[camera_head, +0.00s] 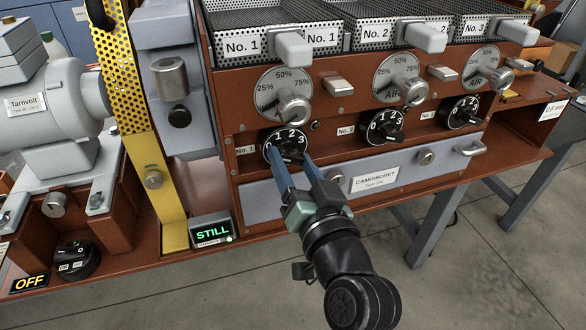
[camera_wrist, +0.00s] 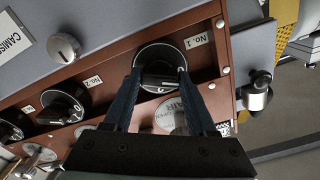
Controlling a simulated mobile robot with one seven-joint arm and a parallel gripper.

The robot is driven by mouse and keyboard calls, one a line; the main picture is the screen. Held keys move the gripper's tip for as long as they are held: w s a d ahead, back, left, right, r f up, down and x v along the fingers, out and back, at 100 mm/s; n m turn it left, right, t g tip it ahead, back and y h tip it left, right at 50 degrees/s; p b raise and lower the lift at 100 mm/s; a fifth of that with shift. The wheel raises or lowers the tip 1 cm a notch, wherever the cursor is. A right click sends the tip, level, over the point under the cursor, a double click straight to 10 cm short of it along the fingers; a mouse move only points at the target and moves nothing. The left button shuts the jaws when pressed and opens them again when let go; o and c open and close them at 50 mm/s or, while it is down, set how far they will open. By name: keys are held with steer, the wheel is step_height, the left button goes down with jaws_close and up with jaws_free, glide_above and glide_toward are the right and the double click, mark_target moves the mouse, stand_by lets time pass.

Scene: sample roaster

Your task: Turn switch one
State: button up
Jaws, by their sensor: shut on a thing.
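Switch one is the black rotary switch (camera_head: 284,148) with white numerals 0 to 3, beside the "No. 1" label (camera_head: 245,150) on the brown panel. My gripper (camera_head: 290,160) reaches it from below and in front, with its two blue fingers shut on the switch's knob. In the wrist view switch one (camera_wrist: 158,60) sits between the fingertips (camera_wrist: 158,78), and the "No. 1" label (camera_wrist: 197,41) is beside it. The fingers hide part of the dial in both views, so I cannot tell exactly which number the knob points to.
Similar switches No. 2 (camera_head: 385,127) and No. 3 (camera_head: 464,112) stand to the right. Air dials (camera_head: 283,93) with metal knobs are above. A grey drawer front (camera_head: 262,200) lies below. A yellow guard (camera_head: 140,150), a "STILL" display (camera_head: 212,233) and an "OFF" sign (camera_head: 30,283) are left.

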steer(key=shift+f+n, duration=0.1)
steer(key=shift+n, duration=0.4)
steer(key=o, duration=1.4)
steer(key=shift+c, duration=0.2)
steer(key=v, duration=1.3)
